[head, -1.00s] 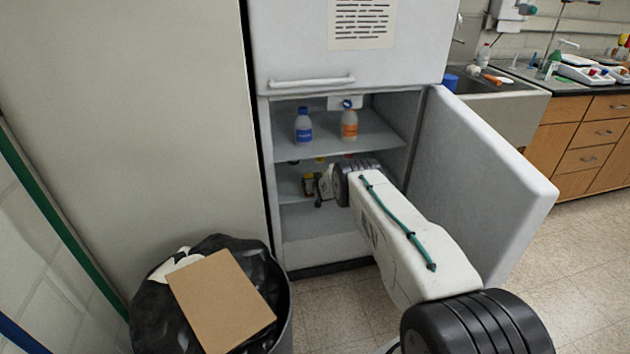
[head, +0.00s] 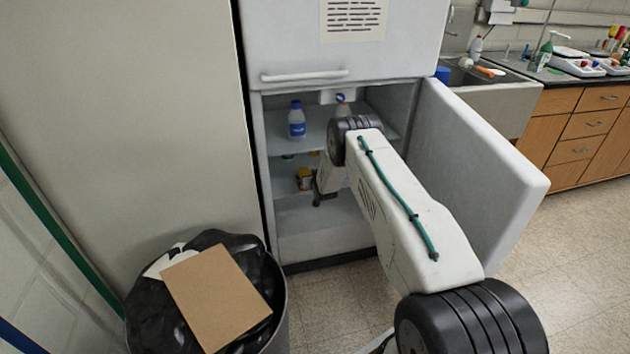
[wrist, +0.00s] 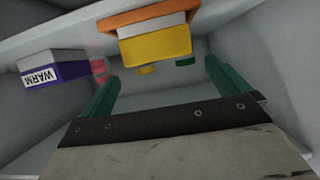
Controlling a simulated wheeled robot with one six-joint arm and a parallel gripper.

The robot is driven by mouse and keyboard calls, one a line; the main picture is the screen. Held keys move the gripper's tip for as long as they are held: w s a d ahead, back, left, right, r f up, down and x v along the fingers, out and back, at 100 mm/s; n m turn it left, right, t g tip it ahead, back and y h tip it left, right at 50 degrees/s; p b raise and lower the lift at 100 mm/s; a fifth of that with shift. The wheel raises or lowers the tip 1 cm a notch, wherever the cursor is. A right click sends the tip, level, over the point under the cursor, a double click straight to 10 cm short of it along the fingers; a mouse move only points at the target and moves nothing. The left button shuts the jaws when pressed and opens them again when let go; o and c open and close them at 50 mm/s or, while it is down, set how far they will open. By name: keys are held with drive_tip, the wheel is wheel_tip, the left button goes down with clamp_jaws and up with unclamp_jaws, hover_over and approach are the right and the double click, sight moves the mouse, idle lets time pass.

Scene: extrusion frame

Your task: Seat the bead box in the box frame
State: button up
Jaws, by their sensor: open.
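My gripper (wrist: 161,76) is open, with its two teal fingers apart in the wrist view and nothing between them. Beyond the fingertips is a yellow box (wrist: 155,46) with a pale face, next to an orange frame-like piece (wrist: 148,18). I cannot tell for sure which is the bead box and which the box frame. A purple and white box marked WARM (wrist: 53,72) is at the left, apart from the fingers. In the head view a small yellow-orange item (head: 305,179) sits on the lower shelf beside my wrist; my fingers are hidden there.
The open fridge door (head: 478,175) stands right of my arm. A blue-labelled bottle (head: 297,120) is on the upper shelf (head: 277,143); an orange-capped one is partly hidden. A bin (head: 275,310) with cardboard (head: 215,298) stands at the front left.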

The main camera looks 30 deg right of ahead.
drive_tip(key=s+a+r+g+y, duration=0.1)
drive_tip(key=s+a+r, duration=0.3)
drive_tip(key=r, duration=0.7)
drive_tip(key=s+a+r+n+g, duration=0.15)
drive_tip(key=s+a+r, duration=0.25)
drive_tip(key=r, duration=0.7)
drive_tip(key=s+a+r+g+y, duration=0.15)
drive_tip(key=s+a+r, duration=0.25)
drive_tip(key=r, duration=0.6)
drive_tip(key=s+a+r+g, duration=0.1)
drive_tip(key=s+a+r, duration=0.3)
drive_tip(key=s+r, duration=0.25)
drive_tip(key=s+a+r+g, duration=0.25)
drive_tip(key=s+r, duration=0.25)
drive_tip(key=s, duration=0.3)
drive_tip(key=s+a+r+g, duration=0.1)
drive_tip(key=s+a, duration=0.2)
drive_tip(key=s, duration=0.9)
drive_tip(key=s+a+r+n+g+y, duration=0.1)
drive_tip(key=s+a+r+g, duration=0.1)
drive_tip(key=s, duration=1.1)
drive_tip(key=s+a+r+g, duration=0.1)
drive_tip(key=s+a, duration=0.3)
drive_tip(key=s, duration=0.9)
drive_tip(key=shift+s+r+n, duration=0.15)
drive_tip(key=shift+s+n, duration=0.05)
drive_tip(key=shift+n, duration=0.15)
